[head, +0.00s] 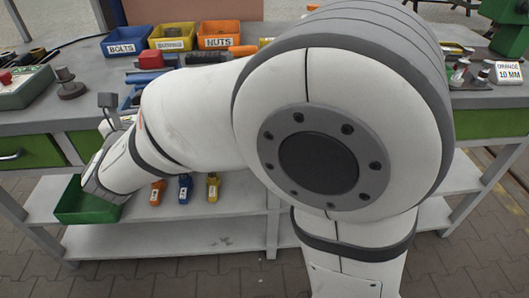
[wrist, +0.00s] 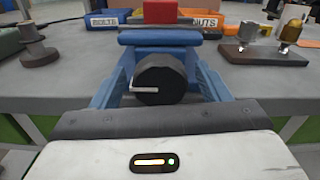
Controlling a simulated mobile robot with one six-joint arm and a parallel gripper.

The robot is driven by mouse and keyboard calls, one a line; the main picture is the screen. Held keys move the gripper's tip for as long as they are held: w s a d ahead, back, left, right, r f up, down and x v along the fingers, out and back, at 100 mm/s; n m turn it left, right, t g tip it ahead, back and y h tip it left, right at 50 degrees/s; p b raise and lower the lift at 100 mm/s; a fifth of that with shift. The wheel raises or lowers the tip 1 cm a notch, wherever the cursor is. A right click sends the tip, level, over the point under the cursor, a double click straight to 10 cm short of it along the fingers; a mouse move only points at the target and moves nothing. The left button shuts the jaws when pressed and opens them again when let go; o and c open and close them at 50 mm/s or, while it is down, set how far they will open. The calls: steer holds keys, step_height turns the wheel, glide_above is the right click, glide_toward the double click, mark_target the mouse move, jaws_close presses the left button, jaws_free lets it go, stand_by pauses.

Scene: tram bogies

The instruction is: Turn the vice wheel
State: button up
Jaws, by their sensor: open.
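The vice wheel, a dark round knob with a pale bar handle (wrist: 160,80), faces me in the middle of the wrist view. Behind it is the blue vice (wrist: 160,37), with a red block (wrist: 160,11) above it. My gripper (wrist: 160,62) is open, with one blue finger on each side of the wheel. Gaps show between the fingers and the wheel; whether the tips touch anything is not clear. In the head view my arm covers most of the vice, and the wheel cannot be made out there.
The grey workbench (head: 80,75) carries a BOLTS bin (head: 122,45), a NUTS bin (head: 217,40) and a control box (head: 25,85) at left. In the wrist view, a dark spool-like part (wrist: 38,45) stands left and a fittings stand (wrist: 262,50) right. A green bin (head: 85,205) is below.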

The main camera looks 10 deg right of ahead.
steer(key=s, duration=0.8)
steer(key=d+f+m+g+h+b, duration=0.3)
steer(key=d+f+m+g, duration=0.3)
steer(key=d, duration=0.6)
steer(key=s+d+f+m+g+h+b, duration=0.1)
steer(key=d+f+m+g+h+b, duration=0.2)
steer(key=d+f+m, duration=0.7)
steer(key=shift+s+d+f+g+h+b, duration=0.15)
steer(key=shift+d+f+g+h+b, duration=0.4)
steer(key=shift+d+g, duration=0.9)
steer(key=shift+f, duration=0.2)
